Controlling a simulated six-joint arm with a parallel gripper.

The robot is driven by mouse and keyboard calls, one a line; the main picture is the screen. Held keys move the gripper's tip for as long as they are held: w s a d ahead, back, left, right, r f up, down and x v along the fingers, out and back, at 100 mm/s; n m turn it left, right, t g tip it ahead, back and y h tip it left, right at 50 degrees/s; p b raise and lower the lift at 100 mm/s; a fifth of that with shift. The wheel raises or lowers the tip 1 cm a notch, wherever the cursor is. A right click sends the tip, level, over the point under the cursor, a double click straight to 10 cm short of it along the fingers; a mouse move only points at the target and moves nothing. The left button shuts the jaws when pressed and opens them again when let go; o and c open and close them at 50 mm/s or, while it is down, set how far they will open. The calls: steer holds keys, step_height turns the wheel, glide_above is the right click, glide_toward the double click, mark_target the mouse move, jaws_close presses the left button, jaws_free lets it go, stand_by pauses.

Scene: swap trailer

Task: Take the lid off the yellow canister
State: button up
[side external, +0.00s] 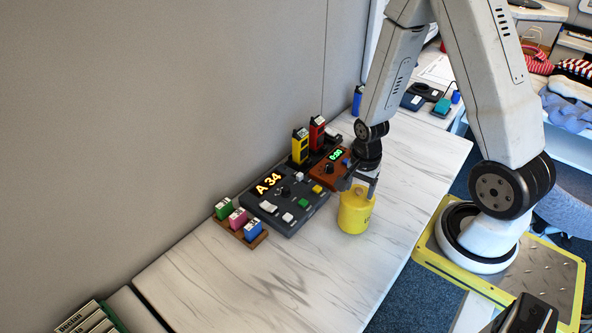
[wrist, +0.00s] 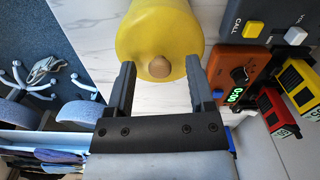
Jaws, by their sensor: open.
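The yellow canister (side external: 354,212) stands upright on the white marbled table, right of the control boxes. In the wrist view the yellow canister (wrist: 160,30) shows its lid end with a round tan knob (wrist: 160,67) in the middle. My gripper (side external: 362,184) is over the canister's top in the side view. In the wrist view my gripper (wrist: 158,82) is open, with one dark finger on each side of the knob and a gap to it on both sides. The lid's seam is not clear in either view.
A dark panel (side external: 285,212) reading "A 34" and an orange timer box (side external: 329,171) stand left of the canister. Yellow (side external: 299,147) and red (side external: 317,133) handsets stand behind. A wooden tray (side external: 239,232) holds small coloured blocks. The front tabletop (side external: 270,290) is clear.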

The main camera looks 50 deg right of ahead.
mark_target(360, 189)
steer(key=shift+c, duration=0.2)
jaws_close()
steer(key=shift+r, duration=0.15)
step_height(360, 189, up, 10)
stand_by(1.0)
stand_by(0.5)
